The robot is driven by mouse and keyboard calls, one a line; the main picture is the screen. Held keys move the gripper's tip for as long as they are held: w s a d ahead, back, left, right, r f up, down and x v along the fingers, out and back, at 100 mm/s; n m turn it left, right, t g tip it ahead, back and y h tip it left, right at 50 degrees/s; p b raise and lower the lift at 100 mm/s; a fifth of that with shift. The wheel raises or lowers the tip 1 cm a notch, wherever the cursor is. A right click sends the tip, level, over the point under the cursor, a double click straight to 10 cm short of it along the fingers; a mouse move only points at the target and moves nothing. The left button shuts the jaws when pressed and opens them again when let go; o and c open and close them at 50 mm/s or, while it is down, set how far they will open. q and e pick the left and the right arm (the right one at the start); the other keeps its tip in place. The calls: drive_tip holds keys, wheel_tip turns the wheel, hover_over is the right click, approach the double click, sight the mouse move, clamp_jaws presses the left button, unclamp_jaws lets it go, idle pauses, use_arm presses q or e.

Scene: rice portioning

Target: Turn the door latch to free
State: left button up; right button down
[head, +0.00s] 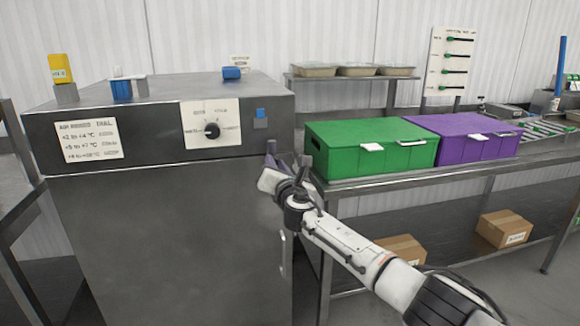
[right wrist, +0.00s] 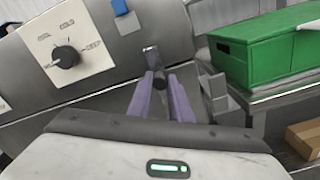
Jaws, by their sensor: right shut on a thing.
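The door latch (right wrist: 151,56) is a small dark grey piece at the upper right of the steel cabinet's door, seen best in the right wrist view. My right gripper (right wrist: 161,92) has its two purple-grey fingers on either side of the latch's dark end and is shut on it. In the head view my right gripper (head: 271,170) is at the right edge of the cabinet front, below the blue square; the fingers partly hide the latch there. The cabinet door (head: 165,235) looks shut. My left gripper is not in view.
A dial (head: 212,130) on a white plate is on the cabinet's front panel, left of the latch. A green box (head: 400,158) and a purple box (head: 478,151) stand on the steel bench to the right. Cardboard boxes (head: 505,229) lie on its lower shelf.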

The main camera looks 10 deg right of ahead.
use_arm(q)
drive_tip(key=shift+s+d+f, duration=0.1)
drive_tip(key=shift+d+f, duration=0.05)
use_arm(e)
drive_tip(key=shift+a+r+n, duration=0.15)
drive_tip(key=shift+r+n, duration=0.05)
drive_tip(key=shift+n, duration=0.1)
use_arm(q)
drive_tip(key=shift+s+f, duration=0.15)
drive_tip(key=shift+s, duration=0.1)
use_arm(e)
drive_tip(key=c, duration=1.9)
unclamp_jaws()
drive_tip(key=shift+f, duration=0.1)
